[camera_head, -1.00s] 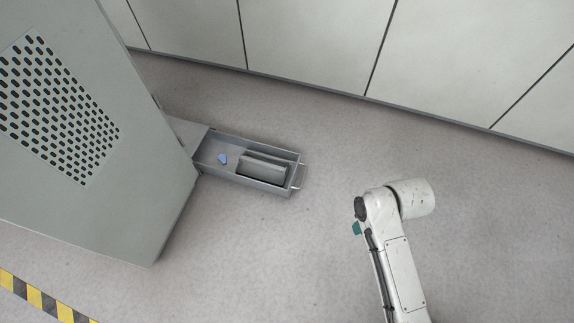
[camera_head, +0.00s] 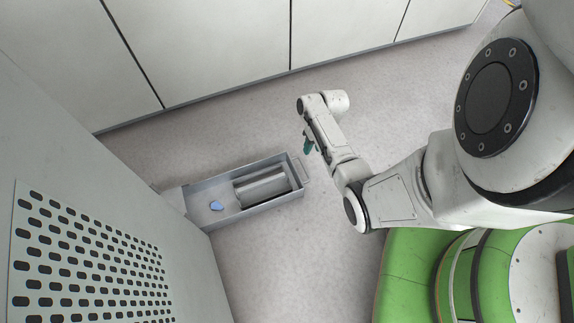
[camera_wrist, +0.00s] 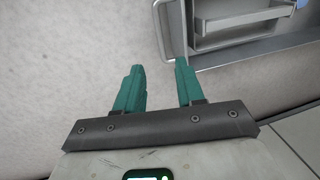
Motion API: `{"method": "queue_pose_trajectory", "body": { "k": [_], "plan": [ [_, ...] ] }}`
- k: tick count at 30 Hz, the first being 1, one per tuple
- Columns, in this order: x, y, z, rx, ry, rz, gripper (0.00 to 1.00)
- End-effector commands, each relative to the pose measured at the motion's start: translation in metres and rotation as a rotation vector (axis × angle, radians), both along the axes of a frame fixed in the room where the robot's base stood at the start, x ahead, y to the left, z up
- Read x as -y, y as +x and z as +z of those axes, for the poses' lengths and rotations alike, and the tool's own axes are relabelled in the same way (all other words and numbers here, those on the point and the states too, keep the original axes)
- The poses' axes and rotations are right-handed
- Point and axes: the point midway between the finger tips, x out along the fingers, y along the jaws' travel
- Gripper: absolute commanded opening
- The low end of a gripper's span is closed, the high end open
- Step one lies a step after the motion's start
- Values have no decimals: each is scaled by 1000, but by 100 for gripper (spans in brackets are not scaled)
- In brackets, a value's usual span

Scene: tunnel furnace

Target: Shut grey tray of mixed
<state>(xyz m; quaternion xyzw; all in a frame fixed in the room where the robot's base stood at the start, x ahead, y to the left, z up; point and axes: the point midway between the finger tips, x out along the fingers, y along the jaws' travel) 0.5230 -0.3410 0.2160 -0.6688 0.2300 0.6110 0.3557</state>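The grey tray (camera_head: 226,222) is a drawer pulled out from the low part of the grey cabinet at the left. It holds a grey cylinder-like block (camera_head: 262,188) and a small blue piece (camera_head: 217,206). Its handle (camera_head: 304,170) is at the right end. My gripper (camera_head: 308,147) is near that end in the head view. In the wrist view my gripper (camera_wrist: 160,76) shows two green fingers, apart with nothing between them. The tray's handle bar (camera_wrist: 161,30) lies just beyond the fingertips, and the tray wall (camera_wrist: 212,59) is at upper right. I cannot tell whether fingers touch the handle.
The grey cabinet (camera_head: 60,130) with a perforated panel stands at the left. White wall panels (camera_head: 220,45) run along the back. Bare floor (camera_head: 290,260) lies in front of the tray.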

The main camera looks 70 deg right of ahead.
Motion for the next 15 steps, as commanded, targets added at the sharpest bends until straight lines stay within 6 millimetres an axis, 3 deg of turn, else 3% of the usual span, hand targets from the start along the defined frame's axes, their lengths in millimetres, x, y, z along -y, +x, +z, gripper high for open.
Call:
{"method": "queue_pose_trajectory", "body": {
  "k": [5, 15],
  "plan": [
    [2, -2, -14, -2, 0, -7, 38],
    [-6, 7, -73, -1, 1, -7, 38]
  ]
}}
